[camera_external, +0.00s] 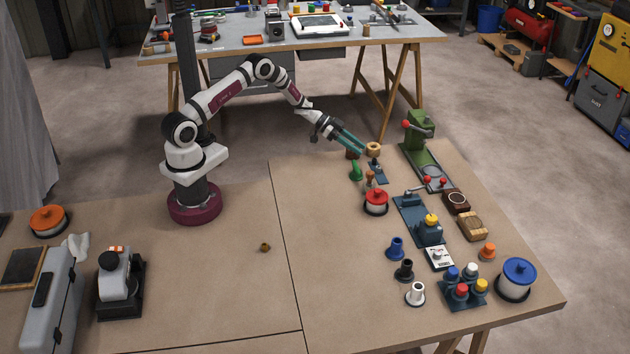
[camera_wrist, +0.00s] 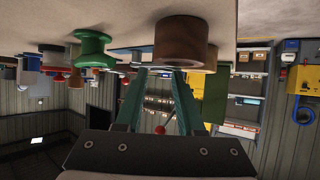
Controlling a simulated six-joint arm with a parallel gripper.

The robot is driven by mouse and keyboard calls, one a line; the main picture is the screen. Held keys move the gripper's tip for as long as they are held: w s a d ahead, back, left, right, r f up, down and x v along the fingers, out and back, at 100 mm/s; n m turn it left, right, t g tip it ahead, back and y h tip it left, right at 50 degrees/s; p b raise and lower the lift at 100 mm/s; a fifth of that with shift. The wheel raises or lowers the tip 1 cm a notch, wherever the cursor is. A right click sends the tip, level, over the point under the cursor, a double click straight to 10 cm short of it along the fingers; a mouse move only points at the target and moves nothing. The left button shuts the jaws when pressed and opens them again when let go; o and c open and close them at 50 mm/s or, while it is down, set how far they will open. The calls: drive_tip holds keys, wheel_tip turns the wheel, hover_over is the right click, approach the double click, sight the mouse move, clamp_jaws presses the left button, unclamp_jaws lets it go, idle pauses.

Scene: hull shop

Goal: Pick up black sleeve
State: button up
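The black sleeve (camera_external: 404,271) stands upright on the bench, a small flanged tube between a blue sleeve (camera_external: 396,248) and a white sleeve (camera_external: 415,293). My gripper (camera_external: 358,146) is far from it, toward the bench's back edge, with teal fingers reaching right and downward. In the wrist view my gripper (camera_wrist: 158,75) shows its two fingers apart, with nothing visibly held between them. A brown cylinder (camera_wrist: 182,42) is just beyond the fingertips there; I cannot tell whether they touch. I cannot pick out the black sleeve for certain in the wrist view.
A green spool (camera_external: 356,170) and red-topped spool (camera_external: 376,201) stand near my gripper. A green press (camera_external: 426,165) is at the back right. A rack of coloured caps (camera_external: 462,293) and a blue-topped spool (camera_external: 516,279) are right of the sleeves.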

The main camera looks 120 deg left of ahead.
sight(368, 163)
drive_tip(key=x, duration=0.5)
drive_tip(key=shift+w+d+f, duration=0.15)
drive_tip(key=shift+w+f, duration=0.1)
drive_tip(key=shift+f, duration=0.1)
clamp_jaws()
